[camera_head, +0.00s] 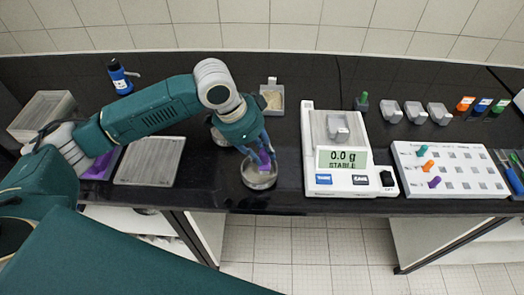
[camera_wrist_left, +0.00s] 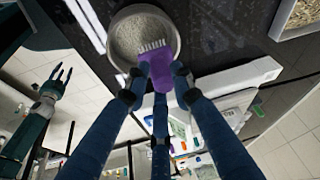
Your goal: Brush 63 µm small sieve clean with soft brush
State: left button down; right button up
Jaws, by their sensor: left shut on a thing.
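The small sieve (camera_head: 262,184) is a round metal ring on the dark bench near its front edge. In the left wrist view its pale grey mesh (camera_wrist_left: 126,37) fills the ring. My left gripper (camera_head: 263,151) is above it, shut on the purple soft brush (camera_wrist_left: 161,100). The white bristles (camera_wrist_left: 152,46) point into the sieve, over the near part of the mesh; I cannot tell if they touch it. My right gripper (camera_wrist_left: 54,78) shows only in the left wrist view, with its fingers apart, empty and away from the sieve.
A balance (camera_head: 340,158) reading 0.0 g stands right of the sieve, beside a white rack (camera_head: 450,178) with coloured plugs. A flat grey tray (camera_head: 150,162) and a dark blue bottle (camera_head: 119,79) are left.

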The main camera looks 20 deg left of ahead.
pick_arm(q)
jog(key=shift+f, duration=0.55)
jog(key=shift+s+a+r+p, duration=0.15)
jog(key=shift+s+a+p, duration=0.3)
jog(key=shift+s, duration=0.2)
jog(key=shift+s+a+p, duration=0.5)
jog(key=shift+s+p, duration=0.2)
jog(key=shift+s, duration=0.15)
jog(key=shift+w+d+p, duration=0.25)
jog(key=shift+w+p, duration=0.05)
jog(key=shift+w, duration=0.05)
jog(key=shift+w+d, duration=0.35)
jog(key=shift+w, duration=0.2)
jog(key=shift+w+d+p, duration=0.25)
jog(key=shift+w+p, duration=0.15)
jog(key=shift+p, duration=0.05)
jog(key=shift+w+d+f, duration=0.1)
jog(key=shift+w+f, duration=0.05)
jog(key=shift+f, duration=0.05)
